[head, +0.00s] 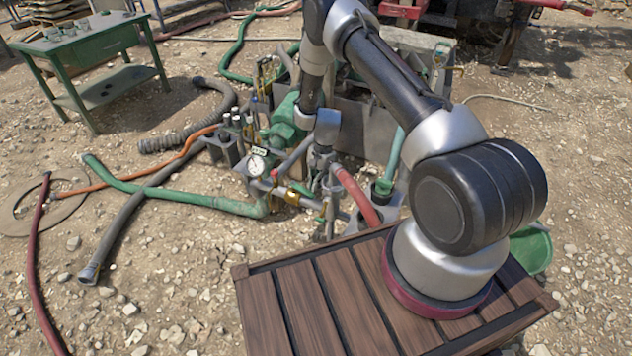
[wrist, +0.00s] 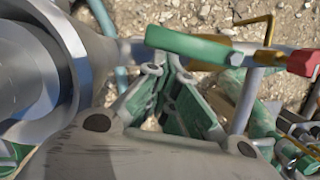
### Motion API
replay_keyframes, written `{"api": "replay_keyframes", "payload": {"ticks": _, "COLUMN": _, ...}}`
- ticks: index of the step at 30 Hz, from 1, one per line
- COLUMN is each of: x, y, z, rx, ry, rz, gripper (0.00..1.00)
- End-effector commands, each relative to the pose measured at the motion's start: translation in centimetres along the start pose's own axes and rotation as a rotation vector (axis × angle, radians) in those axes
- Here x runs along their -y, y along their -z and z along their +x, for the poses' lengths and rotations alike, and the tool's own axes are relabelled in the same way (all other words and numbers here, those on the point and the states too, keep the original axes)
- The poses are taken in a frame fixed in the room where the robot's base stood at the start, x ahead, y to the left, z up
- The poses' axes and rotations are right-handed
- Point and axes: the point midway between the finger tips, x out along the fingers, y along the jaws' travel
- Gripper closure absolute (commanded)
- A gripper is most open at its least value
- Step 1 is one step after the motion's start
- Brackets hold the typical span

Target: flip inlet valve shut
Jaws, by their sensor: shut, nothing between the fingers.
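In the wrist view a flat green lever (wrist: 195,47) crosses just beyond my fingertips. It lies roughly along a metal pipe with brass fittings (wrist: 265,58). I take it to be the inlet valve's handle, but its full link to the valve body is hidden. My gripper (wrist: 172,62) is shut and empty, its tips close to the lever; whether they touch it I cannot tell. In the head view my gripper (head: 325,165) hangs down among the pipework, right of the pressure gauge (head: 257,164) and beside a red hose (head: 355,195).
A green pump (head: 285,125) and a grey tank (head: 362,125) stand close around my gripper. A red fitting (wrist: 303,62) sits on the pipe's right end. Green hose (head: 170,195) and other hoses lie on the gravel. A green table (head: 88,45) stands back left.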

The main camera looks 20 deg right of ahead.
Motion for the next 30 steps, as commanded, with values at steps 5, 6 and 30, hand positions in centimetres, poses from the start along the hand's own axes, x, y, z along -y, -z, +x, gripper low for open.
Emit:
{"api": "replay_keyframes", "payload": {"ticks": 5, "x": -0.4, "y": -0.8, "z": 0.2, "rx": 0.0, "ry": -0.001, "rz": -0.002, "gripper": 1.0}}
{"api": "replay_keyframes", "payload": {"ticks": 6, "x": -0.5, "y": -1.0, "z": 0.2, "rx": 0.0, "ry": -0.001, "rz": -0.002, "gripper": 1.0}}
{"api": "replay_keyframes", "payload": {"ticks": 30, "x": -0.8, "y": -1.8, "z": 0.4, "rx": 0.0, "ry": -0.001, "rz": -0.005, "gripper": 1.0}}
